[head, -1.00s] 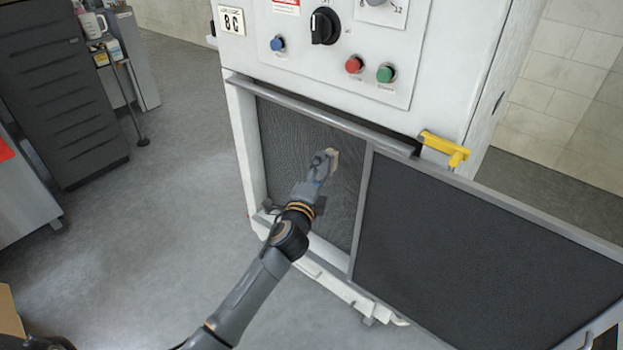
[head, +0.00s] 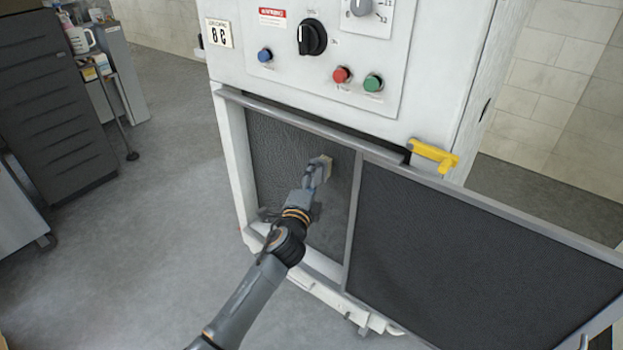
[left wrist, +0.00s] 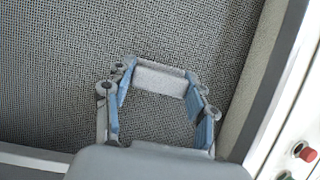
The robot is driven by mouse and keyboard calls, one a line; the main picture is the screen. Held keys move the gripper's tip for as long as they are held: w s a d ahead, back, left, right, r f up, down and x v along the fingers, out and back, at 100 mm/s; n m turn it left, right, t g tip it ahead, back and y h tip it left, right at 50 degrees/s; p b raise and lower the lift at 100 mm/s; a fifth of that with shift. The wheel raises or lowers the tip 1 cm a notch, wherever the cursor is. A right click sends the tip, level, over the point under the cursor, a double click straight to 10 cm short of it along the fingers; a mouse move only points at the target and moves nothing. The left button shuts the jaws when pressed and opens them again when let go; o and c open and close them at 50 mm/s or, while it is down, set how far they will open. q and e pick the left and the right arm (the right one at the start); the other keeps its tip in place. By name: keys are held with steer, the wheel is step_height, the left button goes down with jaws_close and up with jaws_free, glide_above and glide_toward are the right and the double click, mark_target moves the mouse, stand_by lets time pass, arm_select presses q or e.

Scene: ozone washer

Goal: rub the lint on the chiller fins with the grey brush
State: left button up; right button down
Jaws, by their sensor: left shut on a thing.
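The chiller fins (head: 270,150) are a dark grey, finely textured panel in the lower front of the white machine, left of the divider. They fill most of the left wrist view (left wrist: 60,70). My left gripper (head: 317,171) is shut on the grey brush (head: 325,162), at the upper right part of the fins. In the left wrist view the brush (left wrist: 160,78) is a pale block between the blue-padded fingers, close against the fins; contact cannot be told. Lint cannot be told apart from the texture. My right gripper is not in view.
A dark framed panel (head: 470,250) extends to the right of the fins. A yellow handle (head: 433,155) sticks out above it. Buttons and knobs (head: 341,75) sit higher on the machine. A dark drawer cabinet (head: 55,110) stands left; the floor between is clear.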

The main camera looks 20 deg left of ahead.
mark_target(326, 172)
arm_select(q)
steer(key=shift+w+d+b, duration=0.2)
steer(key=shift+w+b, duration=0.05)
steer(key=shift+w, duration=0.3)
steer(key=shift+w+d+b, duration=0.2)
steer(key=shift+w, duration=0.35)
steer(key=shift+s+d+r, duration=0.1)
steer(key=shift+s+d, duration=0.1)
steer(key=shift+d, duration=0.35)
steer(key=shift+s+d+r, duration=0.1)
steer(key=shift+s+d, duration=0.05)
steer(key=shift+d, duration=0.4)
steer(key=shift+w+a, duration=0.25)
steer(key=shift+a, duration=0.3)
steer(key=shift+w+a, duration=0.25)
steer(key=shift+a, duration=0.3)
steer(key=shift+c, duration=0.4)
